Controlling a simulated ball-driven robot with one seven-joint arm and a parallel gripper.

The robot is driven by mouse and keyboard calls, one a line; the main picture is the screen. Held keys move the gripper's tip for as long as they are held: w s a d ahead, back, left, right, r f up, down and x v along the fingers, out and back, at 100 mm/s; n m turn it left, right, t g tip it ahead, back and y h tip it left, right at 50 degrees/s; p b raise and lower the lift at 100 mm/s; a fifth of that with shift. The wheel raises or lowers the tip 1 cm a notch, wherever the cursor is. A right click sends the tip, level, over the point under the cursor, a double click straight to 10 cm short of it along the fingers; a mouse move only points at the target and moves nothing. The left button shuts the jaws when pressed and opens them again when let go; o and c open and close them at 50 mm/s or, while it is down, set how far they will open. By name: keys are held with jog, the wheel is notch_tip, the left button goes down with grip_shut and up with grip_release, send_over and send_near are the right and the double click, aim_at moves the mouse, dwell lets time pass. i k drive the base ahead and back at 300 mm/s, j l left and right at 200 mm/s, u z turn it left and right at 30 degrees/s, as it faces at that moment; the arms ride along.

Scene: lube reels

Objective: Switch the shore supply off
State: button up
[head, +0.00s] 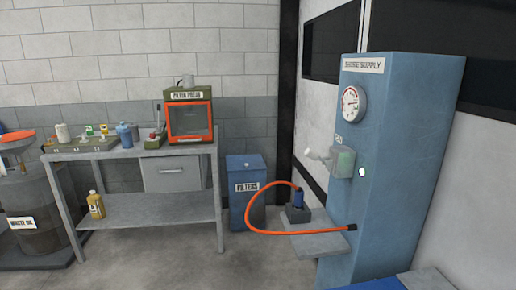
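The shore supply (400,130) is a tall blue cabinet at the right with a white "SHORE SUPPLY" label. A round gauge (352,104) is on its front. Below it sits a small grey-green switch box (342,162) with a pale lever (318,155) sticking out to the left. A green lamp (362,171) glows on the cabinet beside the box. An orange cable (262,232) runs from the cabinet's lower front in a loop to a blue plug (298,198) in a dark holder on a grey shelf. Small lettering by the switch is unreadable. My gripper is not in view.
A grey workbench (150,214) at the left bears an orange-fronted filter press (189,117) and several small containers. A blue filters bin (245,185) stands by the corner. A waste oil drum (40,210) is far left. The floor in the middle is clear.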

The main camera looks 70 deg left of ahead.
aim_at(314, 156)
jog(key=u, duration=1.4)
